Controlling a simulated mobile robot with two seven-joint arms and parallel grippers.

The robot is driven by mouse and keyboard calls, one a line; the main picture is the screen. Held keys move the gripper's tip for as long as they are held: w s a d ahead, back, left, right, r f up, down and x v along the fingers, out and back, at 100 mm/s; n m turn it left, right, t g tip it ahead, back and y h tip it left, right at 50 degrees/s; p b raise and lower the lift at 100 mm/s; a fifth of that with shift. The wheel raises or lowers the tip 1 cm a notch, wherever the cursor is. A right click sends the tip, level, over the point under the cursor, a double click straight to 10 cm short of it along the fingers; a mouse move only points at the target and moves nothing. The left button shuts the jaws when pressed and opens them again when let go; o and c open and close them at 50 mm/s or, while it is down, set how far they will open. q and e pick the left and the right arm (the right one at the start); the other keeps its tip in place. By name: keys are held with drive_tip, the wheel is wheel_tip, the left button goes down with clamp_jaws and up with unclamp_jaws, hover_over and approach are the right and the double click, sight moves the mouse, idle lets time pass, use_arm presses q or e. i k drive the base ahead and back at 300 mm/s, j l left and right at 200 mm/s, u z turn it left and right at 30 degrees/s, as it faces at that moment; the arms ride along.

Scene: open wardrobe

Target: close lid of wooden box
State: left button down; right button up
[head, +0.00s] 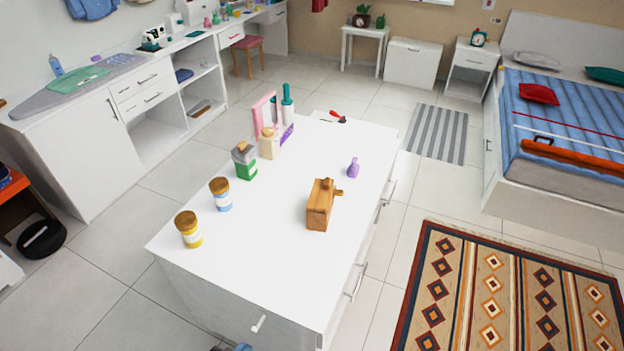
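A small brown wooden box (318,208) stands on the right part of the white island top (270,255). A piece with a small knob-like end sticks out at its upper right. At this size I cannot tell how far its lid is open. Neither of my grippers shows in the head view.
Yellow-labelled (189,232) and blue-labelled (222,197) jars, a green container (244,164), a beige bottle (268,146) and taller items line the left edge. A small purple bottle (353,168) stands behind the box. The near island top is clear.

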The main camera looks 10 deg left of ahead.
sight(318, 198)
drive_tip(key=i+l+u, duration=0.2)
drive_tip(key=i+l, duration=0.2)
drive_tip(key=l, duration=0.25)
drive_tip(key=i+l+u, duration=0.1)
drive_tip(key=l, duration=0.25)
drive_tip(key=i, duration=0.05)
